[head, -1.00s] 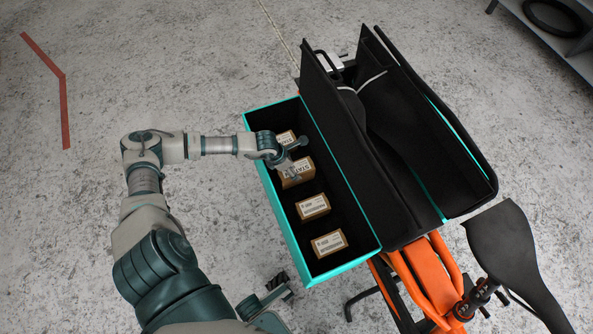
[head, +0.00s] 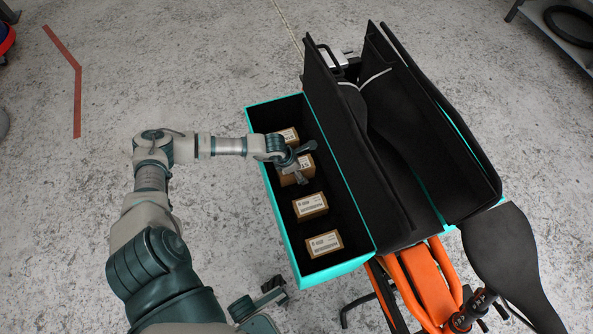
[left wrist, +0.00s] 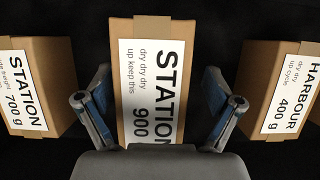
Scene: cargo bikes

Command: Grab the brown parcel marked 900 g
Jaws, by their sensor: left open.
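The brown parcel marked 900 (left wrist: 150,85) stands in the middle of the left wrist view, with a white "STATION" label and tape on top. The unit after 900 is hidden behind my gripper. My left gripper (left wrist: 159,103) is open, with one finger on each side of this parcel's near part; I cannot tell whether they touch it. In the head view my left gripper (head: 299,163) is over the second parcel from the far end (head: 291,175), partly covering it.
In the left wrist view, a parcel marked 700 g (left wrist: 32,85) is left and a parcel marked 400 g (left wrist: 283,88) right, with dark gaps between. The teal-edged black box (head: 287,243) holds the row of parcels. A tall black cargo wall (head: 345,145) stands close right of it.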

